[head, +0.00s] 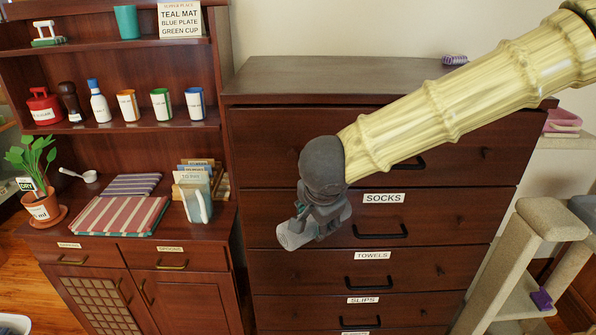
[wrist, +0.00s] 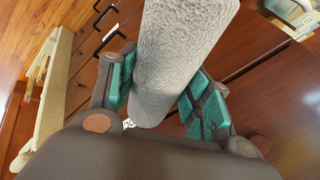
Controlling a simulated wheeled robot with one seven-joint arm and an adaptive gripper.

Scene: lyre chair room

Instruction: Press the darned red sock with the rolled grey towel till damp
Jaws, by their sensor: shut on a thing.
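My gripper (head: 314,222) is in front of the dresser, left of the drawer labelled SOCKS. It is shut on the rolled grey towel (head: 296,234), whose pale end shows below the fingers in the head view. In the wrist view the towel (wrist: 182,52) stands between the teal finger pads and runs up out of the picture. The towel is apart from any other thing that I can make out. The darned red sock is not seen in either view.
The dresser (head: 300,82) has closed drawers with labels and black handles. A wooden hutch (head: 105,153) on the left holds cups, bottles, folded striped cloths (head: 110,216) and a potted plant (head: 32,170). A beige cat tree (head: 520,250) stands on the right. A purple thing (head: 455,60) lies on the dresser top.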

